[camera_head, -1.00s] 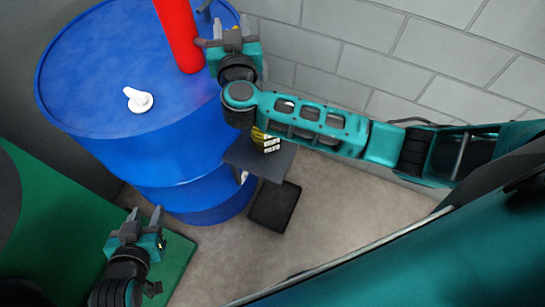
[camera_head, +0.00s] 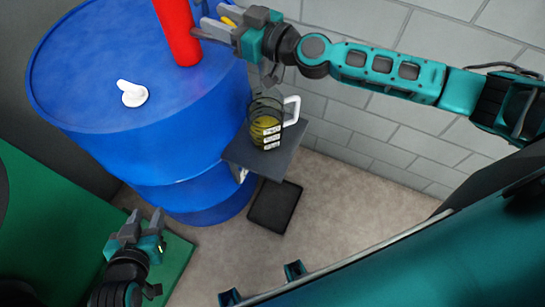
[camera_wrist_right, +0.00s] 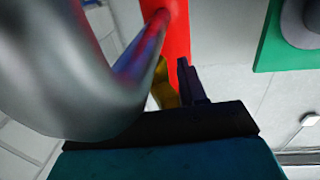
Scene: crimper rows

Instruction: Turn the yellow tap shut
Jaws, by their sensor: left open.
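The yellow tap (camera_head: 229,20) shows as a small yellow piece beside the red upright pipe (camera_head: 178,30) on the blue drum (camera_head: 95,80). My right gripper (camera_head: 217,22) is at the tap with its fingers apart, the yellow piece showing between them. In the right wrist view the yellow handle (camera_wrist_right: 164,84) is close beside a dark finger; a large grey metal pipe (camera_wrist_right: 70,70) hides the other side. Whether the fingers touch the handle I cannot tell. My left gripper (camera_head: 140,228) is open and empty at the lower left, away from the drum.
A clear jug (camera_head: 266,122) with a white handle and yellowish liquid stands on a dark shelf (camera_head: 238,152) at the drum's right side. A white cap (camera_head: 133,94) is on the drum top. A black tray (camera_head: 275,207) lies on the floor. A brick wall is close behind.

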